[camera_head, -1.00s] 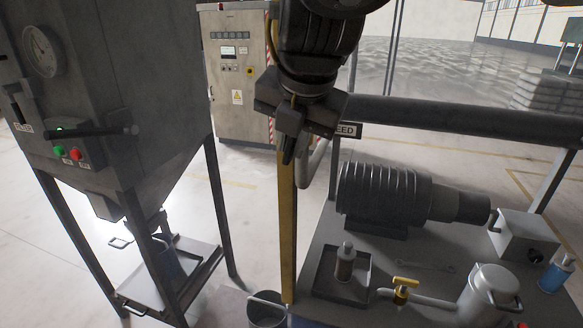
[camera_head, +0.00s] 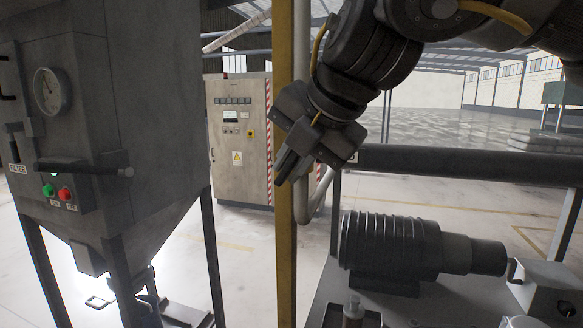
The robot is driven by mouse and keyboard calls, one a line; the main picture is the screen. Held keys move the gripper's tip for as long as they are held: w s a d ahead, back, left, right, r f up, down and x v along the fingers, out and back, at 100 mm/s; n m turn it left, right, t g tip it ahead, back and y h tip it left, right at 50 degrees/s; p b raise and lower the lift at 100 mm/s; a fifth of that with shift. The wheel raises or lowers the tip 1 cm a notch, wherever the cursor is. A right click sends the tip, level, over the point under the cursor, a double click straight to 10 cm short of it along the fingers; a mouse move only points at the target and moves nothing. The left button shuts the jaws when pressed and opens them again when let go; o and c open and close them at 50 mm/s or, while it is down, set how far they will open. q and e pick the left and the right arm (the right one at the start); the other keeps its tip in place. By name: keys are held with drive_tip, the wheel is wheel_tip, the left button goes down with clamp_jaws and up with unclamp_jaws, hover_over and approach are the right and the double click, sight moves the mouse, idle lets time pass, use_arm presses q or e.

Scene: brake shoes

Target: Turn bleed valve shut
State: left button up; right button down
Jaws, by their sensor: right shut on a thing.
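My right gripper (camera_head: 287,166) comes down from the upper right, in front of the yellow post and beside a grey bent pipe (camera_head: 316,198). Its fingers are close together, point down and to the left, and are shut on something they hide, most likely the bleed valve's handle. The valve itself cannot be made out behind the gripper and wrist. My left gripper is not in view.
A grey hopper (camera_head: 160,120) with a gauge and buttons stands at left. A control cabinet (camera_head: 238,165) stands behind. A dark horizontal rail (camera_head: 460,162) runs right of the gripper, above a ribbed motor (camera_head: 385,245). The yellow post (camera_head: 285,240) is close by.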

idle(0.6)
drive_tip(key=c, duration=1.5)
unclamp_jaws()
drive_tip(key=b+v, duration=0.1)
drive_tip(key=v, duration=1)
drive_tip(key=shift+f, duration=0.1)
